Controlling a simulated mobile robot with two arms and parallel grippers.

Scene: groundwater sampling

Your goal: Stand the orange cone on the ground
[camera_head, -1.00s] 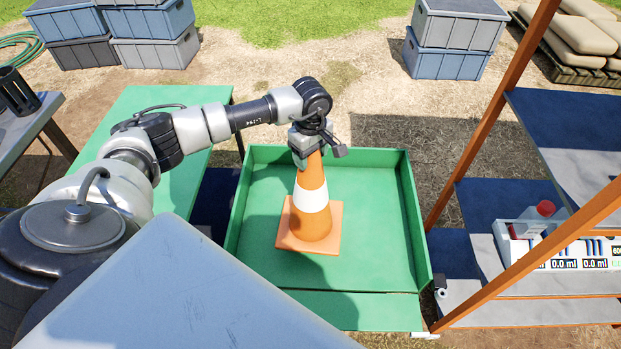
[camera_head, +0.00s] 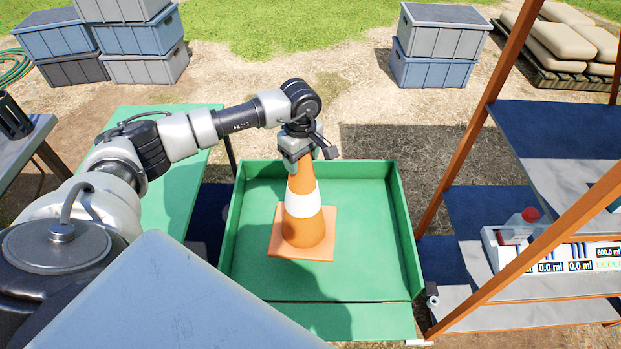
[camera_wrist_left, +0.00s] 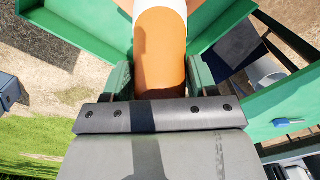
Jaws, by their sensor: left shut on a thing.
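The orange cone (camera_head: 304,226) with a white band and square base is upright in the head view, over or in a green open tray (camera_head: 370,275). I cannot tell whether its base touches the tray floor. My left gripper (camera_head: 298,163) is shut on the cone's top, from above. In the left wrist view the cone (camera_wrist_left: 160,50) runs away between the two fingers of my left gripper (camera_wrist_left: 160,84). My right gripper is not in view.
An orange-framed shelf (camera_head: 470,150) with blue boards stands close on the right, holding a white device (camera_head: 575,255). A green table (camera_head: 185,185) is at left. Stacked bins (camera_head: 440,45) stand behind on bare ground. Open ground lies beyond the tray.

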